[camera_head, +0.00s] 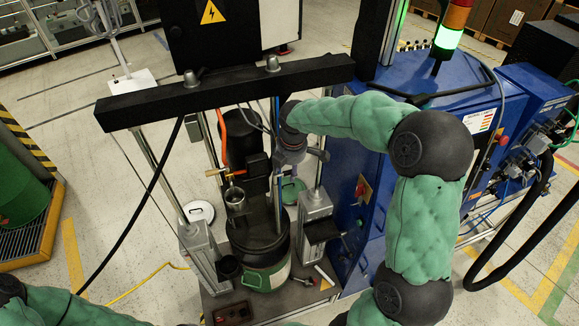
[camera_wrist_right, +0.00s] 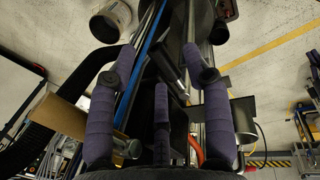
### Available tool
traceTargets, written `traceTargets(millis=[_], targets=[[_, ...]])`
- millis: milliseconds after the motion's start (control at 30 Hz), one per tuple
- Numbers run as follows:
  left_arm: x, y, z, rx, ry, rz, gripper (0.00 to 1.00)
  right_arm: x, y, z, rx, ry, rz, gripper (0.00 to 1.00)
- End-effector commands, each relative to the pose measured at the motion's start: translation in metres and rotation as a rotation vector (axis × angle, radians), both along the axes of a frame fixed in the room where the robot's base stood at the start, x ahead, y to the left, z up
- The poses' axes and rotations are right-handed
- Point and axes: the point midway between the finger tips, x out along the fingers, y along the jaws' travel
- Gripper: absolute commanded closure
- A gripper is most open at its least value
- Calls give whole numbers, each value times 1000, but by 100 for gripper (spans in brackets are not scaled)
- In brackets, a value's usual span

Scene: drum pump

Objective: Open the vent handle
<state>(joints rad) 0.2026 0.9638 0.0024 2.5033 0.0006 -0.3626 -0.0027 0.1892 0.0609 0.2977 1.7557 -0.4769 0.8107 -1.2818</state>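My right gripper (camera_head: 290,158) is at the back right of the black drum pump (camera_head: 245,165), below the black crossbar. In the right wrist view, its purple-grey fingers (camera_wrist_right: 158,62) are spread apart, with a blue tube (camera_wrist_right: 140,65) and dark rods seen between and beyond them. I see no clear grip on anything. A brass valve fitting (camera_head: 220,172) with an orange tip sits on the pump's left side, apart from this gripper. I cannot tell for sure which part is the vent handle. My left arm enters at the lower left; its gripper is out of view.
The black crossbar (camera_head: 225,92) spans above the pump between posts. A blue cabinet (camera_head: 345,225) stands close on the right. A black cable hangs at the left, and open floor lies there.

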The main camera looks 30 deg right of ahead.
Motion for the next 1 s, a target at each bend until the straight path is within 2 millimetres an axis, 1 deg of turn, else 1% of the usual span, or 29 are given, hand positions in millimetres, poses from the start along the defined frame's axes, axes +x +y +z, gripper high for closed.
traceTargets(millis=[233, 367, 467, 700, 800, 1000], targets=[[0, 0, 0, 0, 0, 0, 100, 0, -1, 2, -1, -2, -2, 50], [0, 0, 0, 0, 0, 0, 100, -1, -1, 12, -2, -4, -2, 50], [0, 0, 0, 0, 0, 0, 100, -4, 1, 27, -2, -5, -2, 50], [0, 0, 0, 0, 0, 0, 100, -12, 3, 75, -2, -6, -2, 50], [0, 0, 0, 0, 0, 0, 100, -16, 4, 91, 0, -3, -1, 50], [0, 0, 0, 0, 0, 0, 100, -20, 5, 113, -1, -2, -1, 50]])
